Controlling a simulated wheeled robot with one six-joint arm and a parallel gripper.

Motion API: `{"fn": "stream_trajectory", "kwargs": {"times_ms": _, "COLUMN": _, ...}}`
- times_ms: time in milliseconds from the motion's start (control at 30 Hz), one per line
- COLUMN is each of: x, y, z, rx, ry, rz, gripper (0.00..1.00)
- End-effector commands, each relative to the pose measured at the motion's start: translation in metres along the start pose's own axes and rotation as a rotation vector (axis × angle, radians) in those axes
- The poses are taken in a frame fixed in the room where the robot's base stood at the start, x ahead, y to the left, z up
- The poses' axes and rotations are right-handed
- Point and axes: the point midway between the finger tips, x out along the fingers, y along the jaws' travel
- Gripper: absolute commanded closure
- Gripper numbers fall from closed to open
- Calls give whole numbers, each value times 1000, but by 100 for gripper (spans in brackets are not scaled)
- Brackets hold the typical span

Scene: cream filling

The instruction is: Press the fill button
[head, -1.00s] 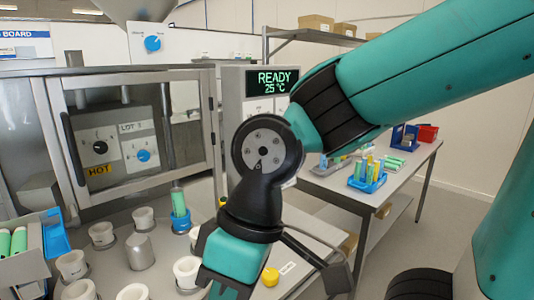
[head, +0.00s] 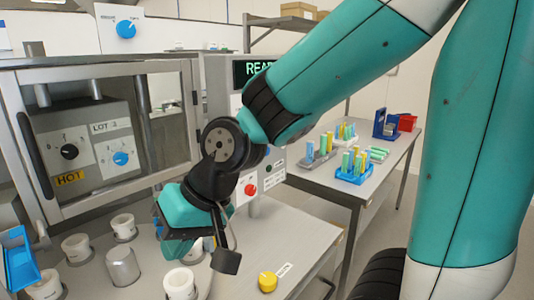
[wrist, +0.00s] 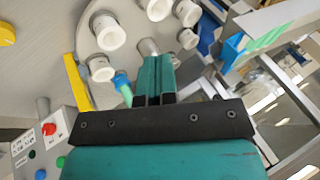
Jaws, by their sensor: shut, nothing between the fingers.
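The control panel (head: 220,97) has a dark display with green letters at its top, partly behind my arm. In the wrist view the red button (wrist: 48,129), green button (wrist: 32,154) and a blue button (wrist: 61,161) show at lower left. My gripper (wrist: 155,78) is shut and empty, its fingers together. In the head view it is left of the panel, over the worktop, partly hidden by my wrist.
White cups (head: 180,284) and a metal cylinder (head: 122,266) stand on the worktop (head: 225,285) around the gripper. A yellow knob (head: 268,281) is at the front. The glass-doored cabinet (head: 105,65) is behind. A side table (head: 330,188) with tube racks stands right.

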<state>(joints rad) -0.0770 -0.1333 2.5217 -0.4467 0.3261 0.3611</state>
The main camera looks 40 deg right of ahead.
Motion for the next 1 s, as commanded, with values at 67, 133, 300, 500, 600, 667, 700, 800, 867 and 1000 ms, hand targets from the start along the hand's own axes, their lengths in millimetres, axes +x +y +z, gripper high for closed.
{"fn": "stream_trajectory", "kwargs": {"times_ms": 67, "x": 12, "y": 33, "z": -47, "rx": 285, "ry": 165, "rz": -15, "gripper": 100}}
{"fn": "stream_trajectory", "kwargs": {"times_ms": 133, "x": 14, "y": 65, "z": -86, "rx": 523, "ry": 321, "rz": -47, "gripper": 100}}
{"fn": "stream_trajectory", "kwargs": {"times_ms": 300, "x": 1, "y": 161, "z": -155, "rx": 1032, "ry": 707, "rz": -186, "gripper": 100}}
{"fn": "stream_trajectory", "kwargs": {"times_ms": 500, "x": -43, "y": 289, "z": -183, "rx": 1472, "ry": 1174, "rz": -472, "gripper": 100}}
{"fn": "stream_trajectory", "kwargs": {"times_ms": 600, "x": -69, "y": 343, "z": -176, "rx": 1595, "ry": 1381, "rz": -647, "gripper": 100}}
{"fn": "stream_trajectory", "kwargs": {"times_ms": 667, "x": -82, "y": 368, "z": -168, "rx": 1637, "ry": 1483, "rz": -749, "gripper": 100}}
{"fn": "stream_trajectory", "kwargs": {"times_ms": 700, "x": -90, "y": 382, "z": -163, "rx": 1654, "ry": 1542, "rz": -812, "gripper": 100}}
{"fn": "stream_trajectory", "kwargs": {"times_ms": 800, "x": -106, "y": 406, "z": -150, "rx": 1667, "ry": 1647, "rz": -938, "gripper": 100}}
{"fn": "stream_trajectory", "kwargs": {"times_ms": 867, "x": -112, "y": 414, "z": -145, "rx": 1666, "ry": 1685, "rz": -990, "gripper": 100}}
{"fn": "stream_trajectory", "kwargs": {"times_ms": 1000, "x": -118, "y": 422, "z": -139, "rx": 1665, "ry": 1721, "rz": -1047, "gripper": 100}}
